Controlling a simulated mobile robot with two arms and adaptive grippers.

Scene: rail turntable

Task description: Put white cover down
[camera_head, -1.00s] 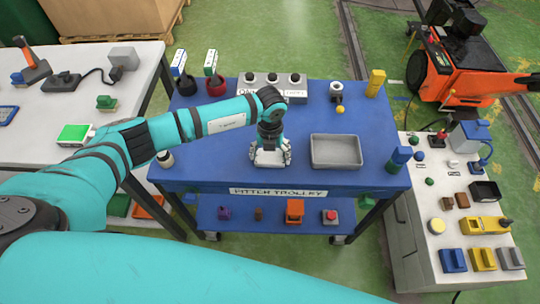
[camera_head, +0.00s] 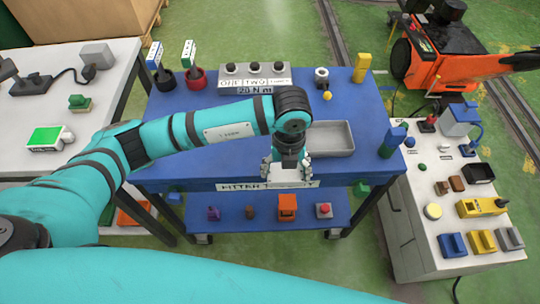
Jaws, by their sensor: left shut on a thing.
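My left gripper (camera_head: 287,172) reaches in from the left over the front edge of the blue trolley (camera_head: 215,150). It is shut on the white cover (camera_head: 287,181), a small pale piece between the fingers that the gripper partly hides. The cover is in front of the grey tray (camera_head: 340,137) and overlaps the "FITTER TROLLEY" label in the picture. Whether it touches the trolley top cannot be told. My right gripper is out of view.
A grey block with "ONE TWO" labels (camera_head: 255,75) stands at the trolley's back. A black cup (camera_head: 167,80) and a red cup (camera_head: 196,78) are at back left. A yellow block (camera_head: 362,68) is at back right. The trolley's left-middle top is clear.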

